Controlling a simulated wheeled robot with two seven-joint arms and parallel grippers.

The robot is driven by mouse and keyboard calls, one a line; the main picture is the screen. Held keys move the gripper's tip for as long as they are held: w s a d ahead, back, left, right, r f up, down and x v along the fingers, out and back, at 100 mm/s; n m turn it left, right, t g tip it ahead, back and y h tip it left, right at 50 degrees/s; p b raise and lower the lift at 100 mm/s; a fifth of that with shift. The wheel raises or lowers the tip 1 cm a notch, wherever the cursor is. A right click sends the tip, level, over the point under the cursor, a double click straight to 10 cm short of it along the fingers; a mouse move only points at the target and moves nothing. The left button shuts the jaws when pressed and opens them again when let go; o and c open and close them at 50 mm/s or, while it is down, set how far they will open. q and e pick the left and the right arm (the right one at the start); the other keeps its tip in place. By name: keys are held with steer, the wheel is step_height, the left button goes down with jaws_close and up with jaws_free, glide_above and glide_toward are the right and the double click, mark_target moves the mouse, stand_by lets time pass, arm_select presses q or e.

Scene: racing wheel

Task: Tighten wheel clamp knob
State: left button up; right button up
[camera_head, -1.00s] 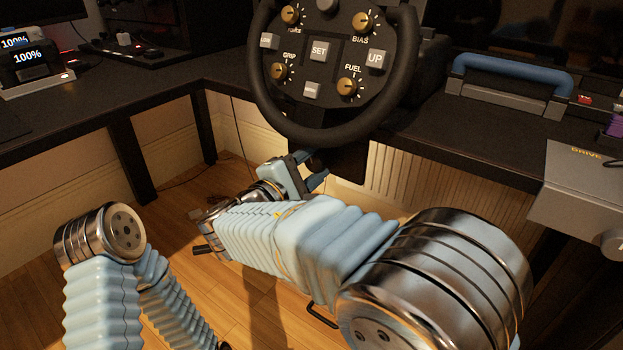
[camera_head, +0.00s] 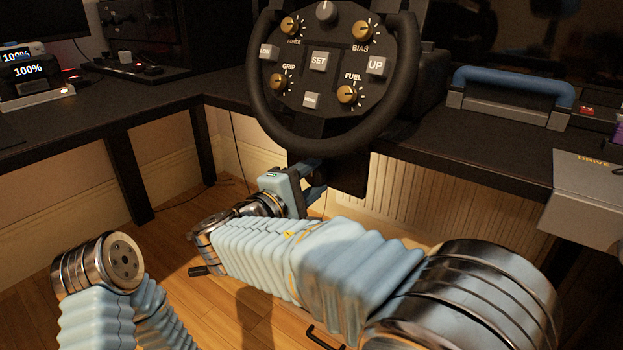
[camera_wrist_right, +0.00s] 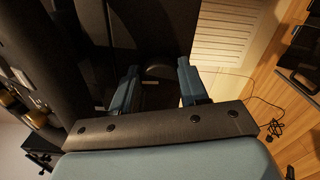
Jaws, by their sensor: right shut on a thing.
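The black racing wheel (camera_head: 388,112) stands at the desk's front edge, with its round face of buttons and dials toward me. My right gripper (camera_head: 316,178) is just under the wheel's lower rim, beside the dark post below the desk edge. In the right wrist view, the dark rounded clamp knob (camera_wrist_right: 160,71) lies between the two blue fingers of this gripper (camera_wrist_right: 157,84), which is shut on it. The knob is mostly in shadow, and in the head view I cannot make it out. My left arm shows at the lower left, but its gripper is out of view.
The black desk (camera_head: 470,150) runs behind and to the right. A blue-handled device (camera_head: 515,82) stands on it. A grey box (camera_head: 590,200) juts out at the right edge. Under the desk are a ribbed panel (camera_head: 410,200) and open wooden floor (camera_head: 165,240).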

steer(key=o, duration=1.1)
steer(key=shift+c, duration=0.2)
steer(key=p+v, duration=0.1)
steer(key=v, duration=1.3)
steer(key=shift+p, duration=0.4)
